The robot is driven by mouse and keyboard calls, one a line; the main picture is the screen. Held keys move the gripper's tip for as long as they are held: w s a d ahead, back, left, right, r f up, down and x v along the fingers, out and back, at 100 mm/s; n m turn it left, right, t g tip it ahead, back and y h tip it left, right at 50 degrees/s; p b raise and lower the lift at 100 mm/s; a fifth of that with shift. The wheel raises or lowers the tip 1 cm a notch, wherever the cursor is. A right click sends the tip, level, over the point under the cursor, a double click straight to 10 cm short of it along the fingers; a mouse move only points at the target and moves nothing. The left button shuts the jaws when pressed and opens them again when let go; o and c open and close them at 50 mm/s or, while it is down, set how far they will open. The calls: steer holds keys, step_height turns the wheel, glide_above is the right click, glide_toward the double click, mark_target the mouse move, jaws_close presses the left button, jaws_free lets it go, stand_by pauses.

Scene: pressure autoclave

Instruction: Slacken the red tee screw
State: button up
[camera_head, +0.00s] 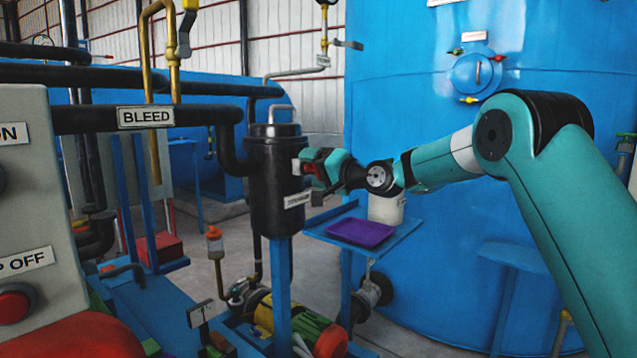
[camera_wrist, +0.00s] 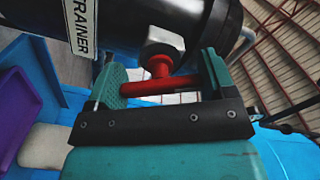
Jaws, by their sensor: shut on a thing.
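The red tee screw (camera_wrist: 160,84) has a short stem rising into a pale hex fitting (camera_wrist: 163,48) on the side of the black strainer body (camera_wrist: 145,20). In the wrist view my gripper (camera_wrist: 165,75) has one finger at each end of the red crossbar, shut on it. In the head view my gripper (camera_head: 325,167) reaches from the right to the side of the black strainer (camera_head: 272,185). The pale fitting (camera_head: 297,167) shows there, and my fingers largely hide the tee screw.
A blue shelf (camera_head: 395,240) with a purple tray (camera_head: 361,232) and a white container (camera_head: 386,209) lies just below my wrist. Black pipes (camera_head: 60,75) run left of the strainer. A large blue tank (camera_head: 420,100) stands behind my arm.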

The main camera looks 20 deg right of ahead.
steer(key=n+b, duration=0.4)
steer(key=n, duration=0.1)
steer(key=shift+d, duration=0.1)
steer(key=shift+r+b, duration=0.1)
steer(key=shift+b, duration=0.2)
stand_by(0.4)
steer(key=o, duration=0.9)
steer(key=shift+d, duration=0.1)
steer(key=shift+n, duration=0.3)
steer(key=b+v, duration=0.2)
steer(key=v, duration=1.5)
steer(key=shift+s, duration=0.15)
